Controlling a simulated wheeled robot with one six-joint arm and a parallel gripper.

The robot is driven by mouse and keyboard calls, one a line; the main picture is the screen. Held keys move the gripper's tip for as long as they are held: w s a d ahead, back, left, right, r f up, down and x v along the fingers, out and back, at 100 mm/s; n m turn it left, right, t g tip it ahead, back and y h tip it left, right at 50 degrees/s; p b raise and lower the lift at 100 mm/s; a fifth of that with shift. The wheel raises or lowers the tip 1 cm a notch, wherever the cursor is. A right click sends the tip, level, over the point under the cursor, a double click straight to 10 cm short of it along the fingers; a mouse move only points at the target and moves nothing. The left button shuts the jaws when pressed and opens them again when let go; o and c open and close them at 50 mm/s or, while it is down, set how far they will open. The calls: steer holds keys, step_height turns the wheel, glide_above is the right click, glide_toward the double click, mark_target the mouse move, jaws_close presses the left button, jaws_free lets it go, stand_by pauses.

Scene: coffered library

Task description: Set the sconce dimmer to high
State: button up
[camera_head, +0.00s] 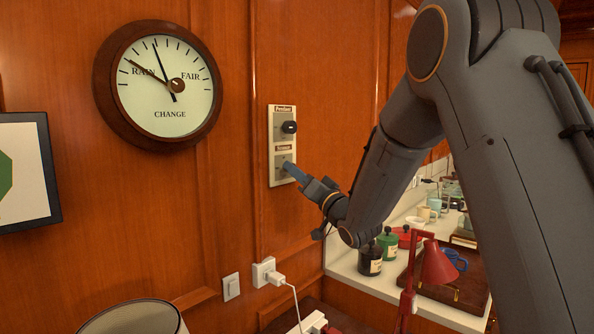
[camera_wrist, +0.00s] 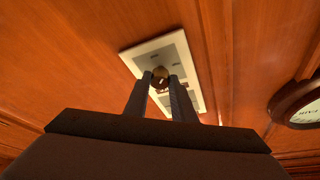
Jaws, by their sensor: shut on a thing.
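A pale dimmer panel (camera_head: 271,150) is fixed upright on the wood wall, and it also shows tilted in the wrist view (camera_wrist: 140,55). Its upper black knob (camera_head: 289,127) sits under a label that seems to read "Pendant". The lower label (camera_head: 283,148) is too small to read surely. My gripper (camera_head: 289,168) reaches in from the right to the lower dial, which its fingers mostly hide in the head view. In the wrist view, my gripper (camera_wrist: 161,80) is shut on a small brownish knob (camera_wrist: 160,73), with one finger on each side. The knob's setting is hard to tell.
A round weather dial (camera_head: 165,110) and a framed picture (camera_head: 25,185) hang to the left. A wall switch (camera_head: 231,287) and a socket with a plug (camera_head: 264,272) sit below. A red lamp (camera_head: 437,265) and jars stand on a counter at right.

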steer(key=shift+s+a+r+m+g+h+p, duration=0.15)
steer(key=shift+m+h+p, duration=0.65)
steer(key=shift+m, duration=1.05)
steer(key=shift+w+d+r+m+g+h+p, duration=0.1)
steer(key=shift+m+h+p, duration=0.65)
steer(key=shift+m, duration=1.05)
steer(key=shift+s+a+r+m+g+h+p, duration=0.15)
steer(key=shift+m+h+p, duration=0.6)
steer(key=shift+m, duration=1.1)
steer(key=shift+f+m, duration=0.15)
steer(key=shift+m, duration=0.15)
steer(key=o, duration=1.1)
steer(key=shift+c, duration=0.2)
steer(key=b+v, duration=0.2)
steer(key=v, duration=0.5)
steer(key=shift+s+d, duration=0.25)
steer(key=shift+s, duration=0.05)
